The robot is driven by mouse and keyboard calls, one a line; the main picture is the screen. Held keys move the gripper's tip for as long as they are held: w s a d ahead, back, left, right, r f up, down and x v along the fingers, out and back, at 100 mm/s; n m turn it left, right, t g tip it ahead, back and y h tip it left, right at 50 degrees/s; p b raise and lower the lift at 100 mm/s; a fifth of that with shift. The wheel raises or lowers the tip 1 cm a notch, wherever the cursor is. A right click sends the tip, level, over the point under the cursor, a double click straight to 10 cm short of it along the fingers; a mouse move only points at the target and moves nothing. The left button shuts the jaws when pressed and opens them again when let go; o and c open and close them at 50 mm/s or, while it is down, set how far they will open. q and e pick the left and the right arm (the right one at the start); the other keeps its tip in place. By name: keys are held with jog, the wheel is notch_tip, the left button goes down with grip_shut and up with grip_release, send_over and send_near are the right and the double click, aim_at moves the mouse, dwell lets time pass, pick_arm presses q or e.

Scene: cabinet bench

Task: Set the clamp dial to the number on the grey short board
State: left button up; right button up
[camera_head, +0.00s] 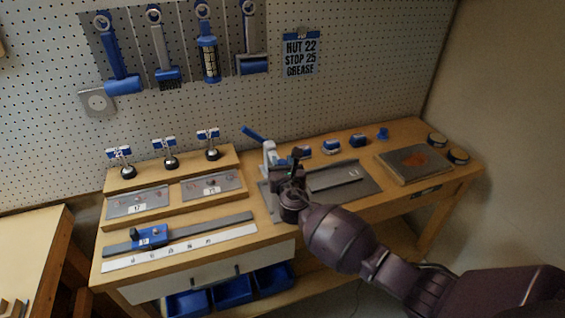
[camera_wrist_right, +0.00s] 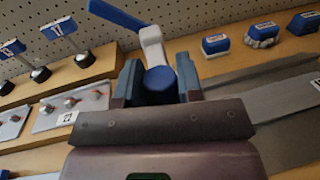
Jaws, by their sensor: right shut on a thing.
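The clamp (camera_head: 270,155) stands mid-bench, with a grey lever and a blue handle; these also show in the right wrist view (camera_wrist_right: 152,42). My right gripper (camera_head: 291,184) is shut on the round blue clamp dial (camera_wrist_right: 160,80), between its two fingers. Any number on the dial cannot be read. My left gripper is not in view.
A pegboard sign (camera_head: 301,53) reads "NUT 22 STOP 25 GREASE". Several tools hang left of it. A blue slider (camera_head: 151,237) sits on a rail before a white scale strip (camera_head: 180,248).

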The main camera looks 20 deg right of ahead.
jog(key=o, duration=0.9)
jog(key=s, duration=0.3)
jog(key=s+a, duration=0.1)
jog(key=s, duration=0.6)
jog(key=shift+s+a, duration=0.3)
jog(key=shift+s, duration=0.05)
